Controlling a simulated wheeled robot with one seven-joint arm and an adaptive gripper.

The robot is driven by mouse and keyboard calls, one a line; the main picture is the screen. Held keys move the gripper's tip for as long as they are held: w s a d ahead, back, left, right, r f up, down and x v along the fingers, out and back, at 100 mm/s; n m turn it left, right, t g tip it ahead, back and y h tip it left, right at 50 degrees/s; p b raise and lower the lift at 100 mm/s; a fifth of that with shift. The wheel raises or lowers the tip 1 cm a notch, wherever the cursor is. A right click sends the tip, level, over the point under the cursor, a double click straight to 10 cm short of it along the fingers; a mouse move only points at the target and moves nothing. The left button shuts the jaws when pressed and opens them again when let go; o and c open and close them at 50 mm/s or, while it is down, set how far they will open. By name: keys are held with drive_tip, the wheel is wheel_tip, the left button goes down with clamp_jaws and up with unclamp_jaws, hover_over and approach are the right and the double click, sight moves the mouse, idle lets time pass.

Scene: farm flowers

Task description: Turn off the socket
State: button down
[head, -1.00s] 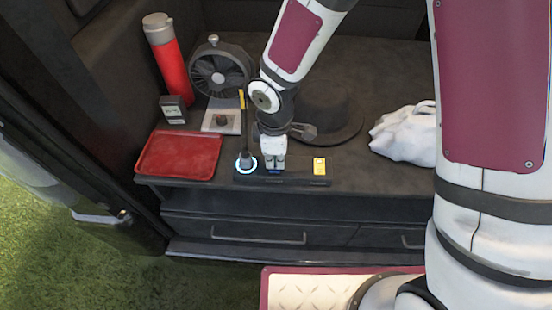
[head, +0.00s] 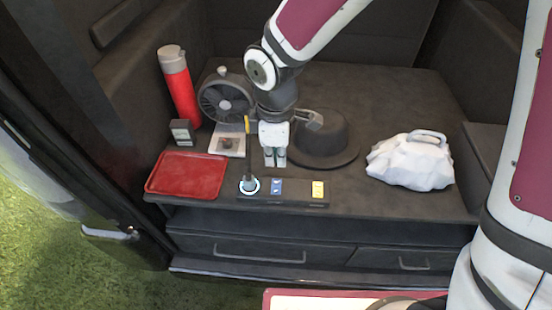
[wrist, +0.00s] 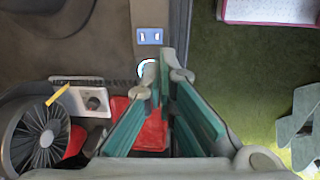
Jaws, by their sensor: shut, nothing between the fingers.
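The socket is a dark strip (head: 298,193) along the front edge of the dark counter. At its left end, a dark plug stands in a round port with a pale, bright ring (head: 249,187). A blue rectangular part (head: 277,187) is in the middle and a yellow one (head: 318,189) at the right. My gripper (head: 274,163) points down, just behind the blue part in the head view, apparently above the strip. Its green fingers are shut and empty. In the wrist view my gripper (wrist: 163,75) partly hides the ring (wrist: 147,70); the blue part (wrist: 150,37) shows clear beyond the fingertips.
A red tray (head: 187,176) lies left of the strip. Behind it are a red bottle (head: 178,85), a fan (head: 225,100) and a small white-based device (head: 228,144). A dark hat (head: 325,140) lies behind my gripper; a white bag (head: 412,161) sits right. Drawers (head: 260,248) are below.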

sight(276, 184)
drive_tip(key=shift+w+f, duration=0.15)
drive_tip(key=shift+f, duration=0.05)
idle(0.5)
drive_tip(key=shift+w+r+t+b, duration=0.4)
drive_tip(key=shift+w+r+b, duration=0.05)
drive_tip(key=shift+w+b, duration=0.1)
drive_tip(key=f, duration=0.4)
drive_tip(key=w+f+b, duration=0.1)
drive_tip(key=f, duration=0.7)
drive_tip(key=shift+w+f+b, duration=0.25)
drive_tip(key=shift+b, duration=0.1)
drive_tip(key=shift+w+f, duration=0.1)
drive_tip(key=shift+f, duration=0.6)
